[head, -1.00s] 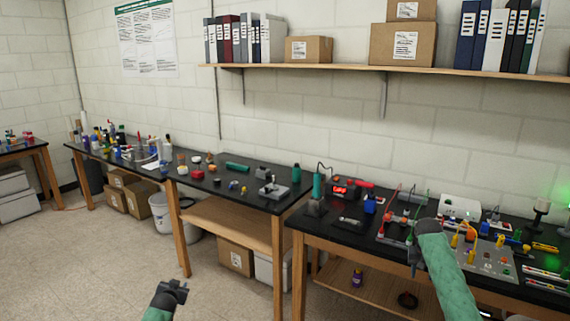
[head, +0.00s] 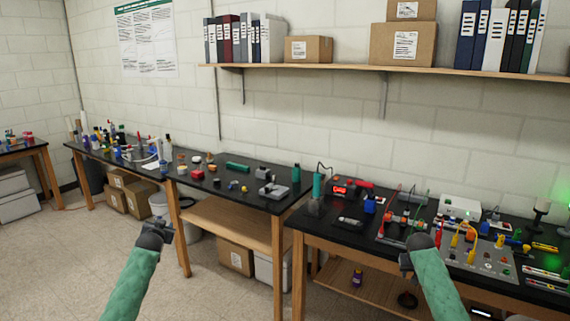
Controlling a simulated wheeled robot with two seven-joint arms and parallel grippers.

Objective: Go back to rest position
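My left gripper (head: 165,232) is raised over the floor in front of the left benches, at the end of a green arm. It is clear of the bench and nothing shows in it. Its fingers are too small to tell if open or shut. My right gripper (head: 405,264) is at the front edge of the right black bench (head: 330,238). Its wrist hides most of the fingers, and I see nothing held. A frame of bars with red parts (head: 398,226) stands on that bench behind the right gripper.
A grey panel with yellow and red parts (head: 488,256) and a white box (head: 460,207) lie on the right bench. Small parts cover the middle bench (head: 240,193). Cardboard boxes (head: 235,257) sit below. The floor at left is free.

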